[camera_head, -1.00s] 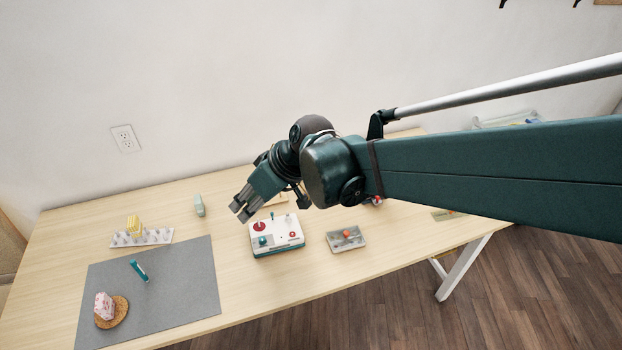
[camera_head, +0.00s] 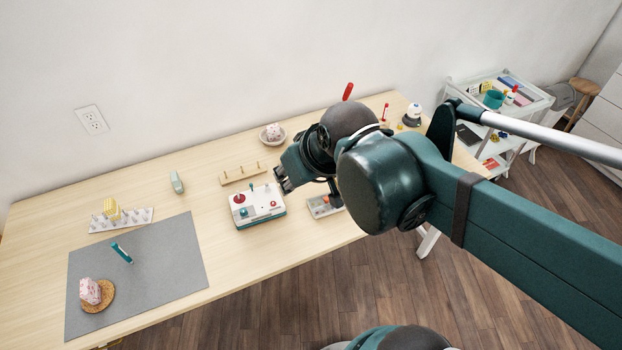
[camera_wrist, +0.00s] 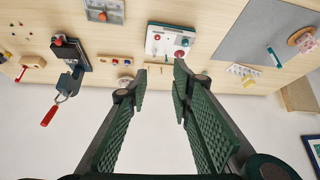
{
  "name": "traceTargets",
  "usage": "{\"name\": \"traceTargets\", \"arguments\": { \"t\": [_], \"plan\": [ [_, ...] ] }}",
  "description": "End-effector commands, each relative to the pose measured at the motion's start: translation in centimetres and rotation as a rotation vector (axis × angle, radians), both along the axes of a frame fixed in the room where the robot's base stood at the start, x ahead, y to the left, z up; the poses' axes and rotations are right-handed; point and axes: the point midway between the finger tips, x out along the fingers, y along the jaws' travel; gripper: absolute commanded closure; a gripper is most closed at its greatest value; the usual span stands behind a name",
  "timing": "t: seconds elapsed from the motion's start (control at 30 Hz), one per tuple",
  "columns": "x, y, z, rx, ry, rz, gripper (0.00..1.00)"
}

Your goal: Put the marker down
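A teal, pen-like thing, which looks like the marker (camera_head: 122,253), lies on the grey mat (camera_head: 165,275) on the left part of the table. It also shows on the mat in the wrist view (camera_wrist: 274,58). My gripper (camera_head: 282,181) is above the table near the right back edge of the white button box (camera_head: 257,207), well to the right of the marker and apart from it. In the wrist view, my gripper (camera_wrist: 160,76) has its two fingers spread with nothing between them.
A pink block (camera_head: 90,291) sits on a cork coaster (camera_head: 107,300) on the mat. A pegged spool rack (camera_head: 138,217), a green object (camera_head: 176,183), a wooden peg rack (camera_head: 243,173) and a bowl (camera_head: 273,138) stand behind. A grey control box (camera_head: 320,207) is partly behind my arm.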

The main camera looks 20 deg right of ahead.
Motion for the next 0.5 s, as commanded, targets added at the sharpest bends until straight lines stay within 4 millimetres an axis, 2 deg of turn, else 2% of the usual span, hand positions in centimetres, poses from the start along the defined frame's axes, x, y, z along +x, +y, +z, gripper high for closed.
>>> {"name": "traceTargets", "arguments": {
  "t": [0.2, 0.5],
  "plan": [
    [-2.1, -2.3, 0.2, -0.019, -0.026, -0.087, 0.77],
    [-2.9, -3.3, 0.4, -0.027, -0.040, -0.130, 0.77]
  ]
}}
